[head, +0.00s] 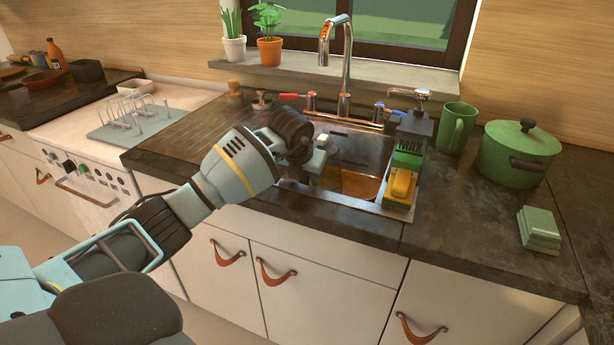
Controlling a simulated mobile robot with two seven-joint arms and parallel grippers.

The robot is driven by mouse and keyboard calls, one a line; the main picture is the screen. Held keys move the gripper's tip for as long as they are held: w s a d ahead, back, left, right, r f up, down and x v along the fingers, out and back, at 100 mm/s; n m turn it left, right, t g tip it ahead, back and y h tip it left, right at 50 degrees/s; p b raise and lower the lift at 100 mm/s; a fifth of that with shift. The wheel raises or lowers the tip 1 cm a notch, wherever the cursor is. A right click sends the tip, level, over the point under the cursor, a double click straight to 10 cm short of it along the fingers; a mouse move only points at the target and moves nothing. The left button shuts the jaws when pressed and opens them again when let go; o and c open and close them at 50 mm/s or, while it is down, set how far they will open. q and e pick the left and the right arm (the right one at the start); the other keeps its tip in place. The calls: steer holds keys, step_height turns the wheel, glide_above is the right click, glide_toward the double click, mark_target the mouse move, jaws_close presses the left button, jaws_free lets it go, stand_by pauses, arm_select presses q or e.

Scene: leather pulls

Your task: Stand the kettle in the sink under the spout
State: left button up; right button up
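The steel sink (375,150) is set in the dark counter below the window. The chrome spout (345,60) arches up behind it, with its outlet over the basin's back part. My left arm reaches in from the left, and my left gripper (314,168) is over the sink's left part. The wrist hides its fingers in part, so I cannot tell whether they are open or shut, or whether they hold anything. I see no kettle that I can make out. The left part of the basin is hidden behind my arm. My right gripper is not in view.
A sponge caddy (400,180) sits at the sink's right edge. A green mug (457,127), a green lidded pot (518,154) and folded green cloths (538,229) stand to the right. A dish rack (130,116) is at left. Potted plants (268,50) line the sill.

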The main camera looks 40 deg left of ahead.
arm_select(q)
steer(key=shift+o, duration=1.3)
steer(key=shift+r, duration=0.15)
steer(key=shift+r, duration=0.35)
steer(key=v, duration=1.1)
steer(key=shift+s+r+p, duration=0.15)
steer(key=shift+s+p, duration=0.05)
steer(key=shift+p, duration=0.2)
